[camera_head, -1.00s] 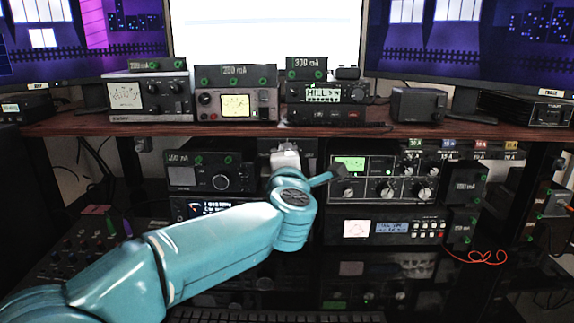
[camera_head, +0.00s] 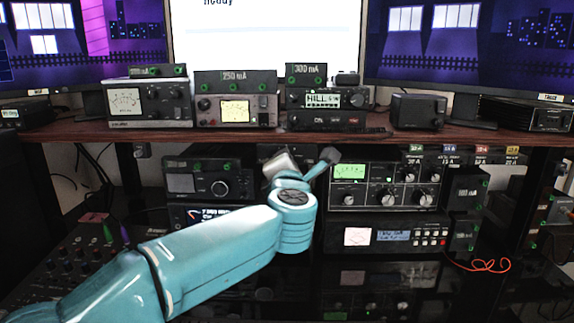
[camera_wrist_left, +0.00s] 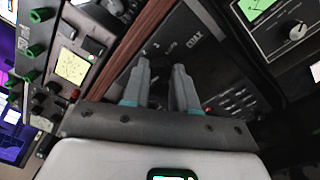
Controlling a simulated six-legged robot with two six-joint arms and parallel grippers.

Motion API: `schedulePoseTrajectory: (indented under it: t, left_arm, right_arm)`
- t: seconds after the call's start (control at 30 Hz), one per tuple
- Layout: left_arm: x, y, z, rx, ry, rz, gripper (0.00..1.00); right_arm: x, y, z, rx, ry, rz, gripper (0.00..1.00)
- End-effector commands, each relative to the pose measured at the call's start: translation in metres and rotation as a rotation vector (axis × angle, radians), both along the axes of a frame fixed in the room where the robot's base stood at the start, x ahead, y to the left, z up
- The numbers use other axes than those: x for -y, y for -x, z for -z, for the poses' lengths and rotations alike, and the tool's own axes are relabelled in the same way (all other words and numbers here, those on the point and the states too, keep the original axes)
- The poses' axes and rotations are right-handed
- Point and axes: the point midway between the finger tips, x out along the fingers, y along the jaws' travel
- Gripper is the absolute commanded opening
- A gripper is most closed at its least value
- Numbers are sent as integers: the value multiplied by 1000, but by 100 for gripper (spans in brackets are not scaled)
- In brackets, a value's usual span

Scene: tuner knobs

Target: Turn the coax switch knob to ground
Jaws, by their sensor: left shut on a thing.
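The coax switch is a black panel (camera_wrist_left: 212,65) with pale lettering, seen rotated in the left wrist view. My left gripper (camera_wrist_left: 161,74) has its two grey fingers on either side of the panel's dark knob (camera_wrist_left: 160,90) and is shut on it. The knob is mostly hidden between the fingers, and I cannot read which position it points to. In the head view my left gripper's pale wrist part (camera_head: 281,163) is tilted below the shelf, and the teal arm hides most of the switch. My right gripper is not in view.
A tuner with a green display (camera_head: 350,172) and several knobs stands just right of my wrist. A dark radio (camera_head: 210,183) stands to the left. The wooden shelf edge (camera_head: 230,134) runs close above the gripper.

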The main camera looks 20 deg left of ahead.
Motion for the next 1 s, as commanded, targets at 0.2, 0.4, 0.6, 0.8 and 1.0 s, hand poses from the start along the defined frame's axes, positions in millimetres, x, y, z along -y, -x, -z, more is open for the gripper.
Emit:
schedulePoseTrajectory:
  t: [0.2, 0.4, 0.6, 0.8, 1.0]
  left_arm:
    - [0, 0, 0, 0, 1, 0, 31]
    - [0, 0, 0, 1, 0, 0, 53]
    - [1, 2, 0, 0, -1, 0, 53]
    - [11, 31, 0, 2, -2, 3, 53]
    - [28, 83, 0, 2, -1, 4, 53]
  right_arm:
    - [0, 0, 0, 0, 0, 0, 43]
    - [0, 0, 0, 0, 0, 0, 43]
    - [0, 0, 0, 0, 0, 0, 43]
    - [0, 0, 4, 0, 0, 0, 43]
    - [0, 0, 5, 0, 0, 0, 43]
